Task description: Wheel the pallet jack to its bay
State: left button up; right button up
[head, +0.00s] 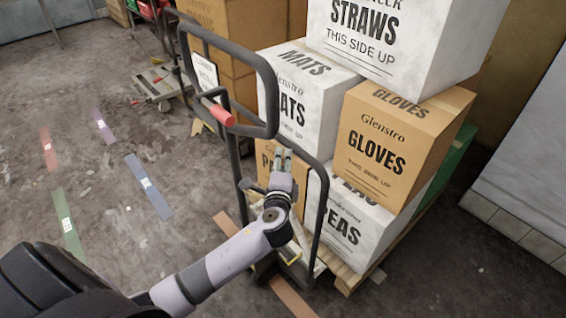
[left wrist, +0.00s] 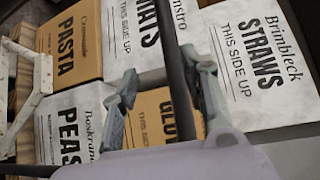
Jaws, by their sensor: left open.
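The pallet jack (head: 275,96) stands in front of a loaded pallet, its black loop handle upright with a red grip and a white sign. Its lower frame and yellow-marked base are partly hidden by my left arm. My left gripper (head: 282,157) is open just below the handle loop, against the boxes. In the left wrist view, a dark bar (left wrist: 170,50) crosses the gap between the open fingers (left wrist: 166,95). I cannot tell if they touch it. Marked floor strips in red, purple, blue (head: 147,185) and green (head: 68,222) lie at left. My right gripper is out of view.
Stacked boxes marked STRAWS (head: 400,50), MATS, GLOVES (head: 395,145) and PEAS sit on a wooden pallet (head: 350,275). Another low wheeled unit (head: 160,88) stands at the back beside brown boxes. A pale wall is at right. The floor at left is open.

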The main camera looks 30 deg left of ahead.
pick_arm(q)
jog(key=shift+d, duration=0.15)
jog(key=v, duration=1.2)
jog(key=w+d+b, duration=0.1)
jog(key=w+d, duration=0.3)
jog(key=d, duration=0.1)
jog(key=r+p+x, duration=0.1)
jog(key=x, duration=1.6)
jog(key=shift+a+p, duration=0.15)
jog(key=shift+p, duration=0.15)
jog(key=shift+s, duration=0.1)
jog(key=shift+f, duration=0.1)
grip_shut()
